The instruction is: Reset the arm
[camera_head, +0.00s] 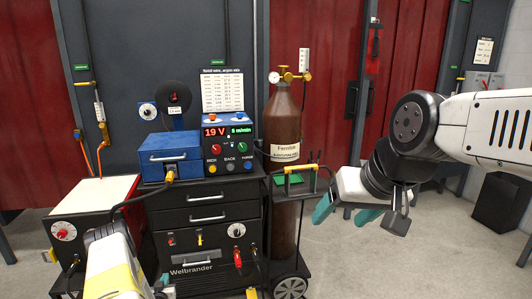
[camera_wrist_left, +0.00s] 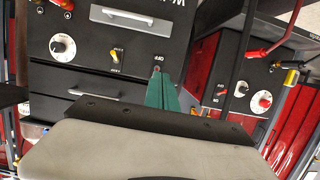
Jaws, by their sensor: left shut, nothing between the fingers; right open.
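My left arm comes in at the bottom left of the head view, white and yellow, in front of the welding cart. In the left wrist view my left gripper (camera_wrist_left: 162,92) shows its teal fingers together, with nothing between them, in front of the black cabinet panel. Whether the fingertips touch the panel I cannot tell. My right arm, white and black, comes in from the right of the head view. My right gripper (camera_head: 347,207) has teal fingers spread apart and empty, just right of the cart's gas cylinder (camera_head: 283,125).
The dark welding cart (camera_head: 205,213) carries a blue box (camera_head: 168,163) and a control unit showing 19 V (camera_head: 228,132). A red cabinet with a pale top (camera_head: 95,193) stands left. A black bin (camera_head: 499,200) is at the right. Grey floor (camera_head: 370,265) is open right of the cart.

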